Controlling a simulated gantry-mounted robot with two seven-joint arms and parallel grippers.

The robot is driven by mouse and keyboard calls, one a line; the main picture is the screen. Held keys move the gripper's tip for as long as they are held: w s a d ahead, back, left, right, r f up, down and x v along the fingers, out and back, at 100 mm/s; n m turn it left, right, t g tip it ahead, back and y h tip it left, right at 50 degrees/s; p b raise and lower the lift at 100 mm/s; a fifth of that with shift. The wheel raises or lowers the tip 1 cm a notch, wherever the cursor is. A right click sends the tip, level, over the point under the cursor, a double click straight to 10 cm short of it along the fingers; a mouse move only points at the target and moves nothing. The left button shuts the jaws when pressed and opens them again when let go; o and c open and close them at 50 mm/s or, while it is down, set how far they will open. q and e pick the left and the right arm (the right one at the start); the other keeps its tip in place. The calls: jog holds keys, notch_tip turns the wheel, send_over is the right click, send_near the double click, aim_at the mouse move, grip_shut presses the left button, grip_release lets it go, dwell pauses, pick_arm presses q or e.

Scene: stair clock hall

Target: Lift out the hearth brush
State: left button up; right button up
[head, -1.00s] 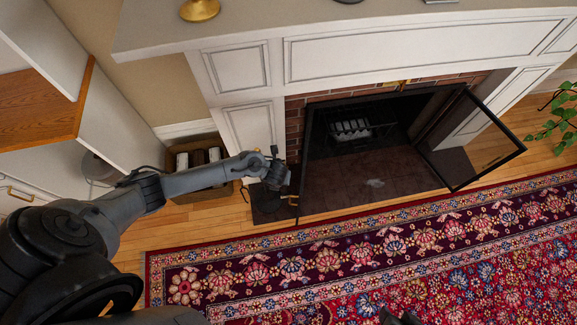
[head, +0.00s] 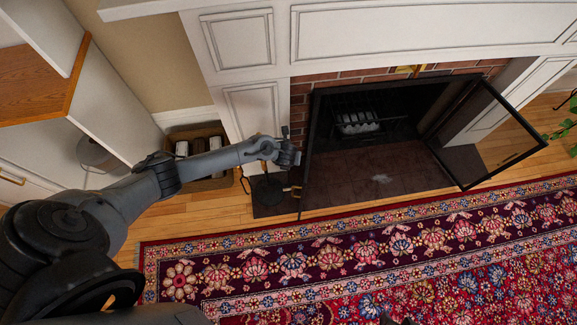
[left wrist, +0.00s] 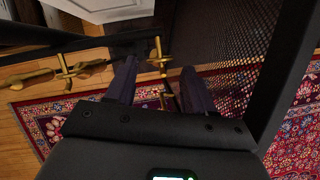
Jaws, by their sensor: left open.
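The brass-handled fire tools stand on a dark stand (head: 270,190) left of the fireplace opening. My left gripper (head: 291,157) is over the stand's right side, beside the fireplace's left edge. In the left wrist view, my left gripper (left wrist: 160,88) is open, with a brass handle part (left wrist: 159,57) showing beyond and between its fingers; I cannot tell whether they touch it. Another brass handle with a crosspiece (left wrist: 66,71) lies to the left. The brush head is not clearly visible, so I cannot tell which handle is the hearth brush's. My right gripper is not clearly visible.
A black mesh screen (left wrist: 225,45) is close on the right in the left wrist view. The glass fireplace door (head: 490,135) stands open at right. A log box (head: 205,180) sits left of the stand. A patterned rug (head: 350,250) covers the floor in front.

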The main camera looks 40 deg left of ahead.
pick_arm(q)
jog(key=b+x, duration=0.2)
jog(key=x, duration=0.2)
jog(key=shift+a+f, duration=0.1)
jog(key=shift+f, duration=0.05)
jog(key=shift+c, duration=0.4)
